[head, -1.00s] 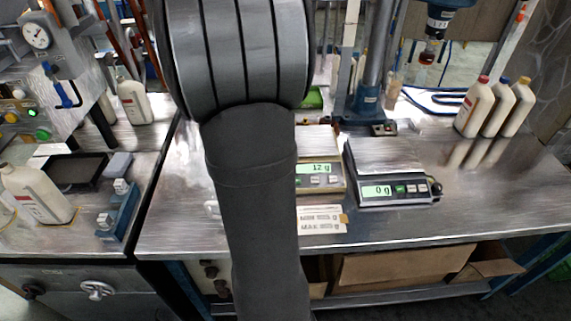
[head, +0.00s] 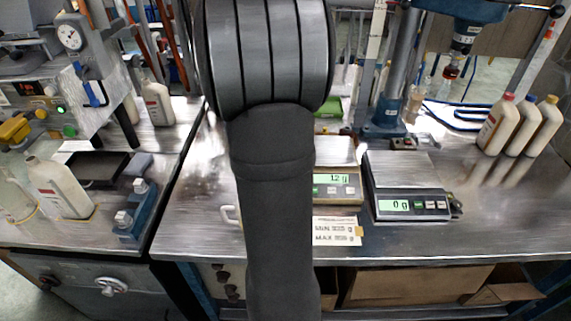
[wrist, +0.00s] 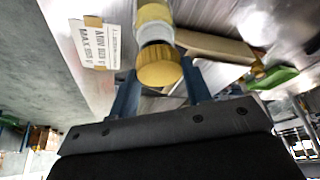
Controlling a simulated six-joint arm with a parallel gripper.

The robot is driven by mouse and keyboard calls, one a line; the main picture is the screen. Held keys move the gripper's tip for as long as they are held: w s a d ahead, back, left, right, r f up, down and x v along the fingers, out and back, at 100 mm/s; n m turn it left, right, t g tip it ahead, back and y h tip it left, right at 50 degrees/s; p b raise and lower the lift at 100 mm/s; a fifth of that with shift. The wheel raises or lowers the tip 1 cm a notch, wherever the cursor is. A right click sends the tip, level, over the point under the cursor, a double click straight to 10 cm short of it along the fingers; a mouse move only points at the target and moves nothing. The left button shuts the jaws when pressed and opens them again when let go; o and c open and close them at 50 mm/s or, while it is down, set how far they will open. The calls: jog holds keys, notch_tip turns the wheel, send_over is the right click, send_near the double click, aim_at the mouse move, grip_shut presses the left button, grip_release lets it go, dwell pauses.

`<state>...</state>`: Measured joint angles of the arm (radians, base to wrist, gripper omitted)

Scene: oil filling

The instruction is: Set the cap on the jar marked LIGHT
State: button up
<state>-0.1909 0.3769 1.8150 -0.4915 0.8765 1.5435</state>
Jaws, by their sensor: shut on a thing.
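In the wrist view, a round yellow cap (wrist: 158,67) with a ridged edge sits between the two blue fingers of my gripper (wrist: 160,88), which is shut on it. Just beyond the cap is a pale, translucent piece (wrist: 159,35) with another yellow part (wrist: 154,13) behind it. These may belong to a jar, but I cannot tell whether the cap touches them. No LIGHT marking can be read. In the head view my own arm hides the gripper, the cap and any jar.
A scale reading 12 g (head: 337,191) stands right of my arm, beside a scale reading 0 g (head: 412,207). A MIN/MAX card (head: 337,231) lies in front. Several bottles (head: 520,127) stand at the back right. The bench right of the scales is clear.

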jog(key=shift+f, duration=1.05)
dwell(2.2)
jog(key=o, duration=1.5)
jog(key=shift+r, duration=0.1)
jog(key=shift+r, duration=2.9)
jog(key=shift+f, duration=3)
jog(key=shift+r, duration=0.15)
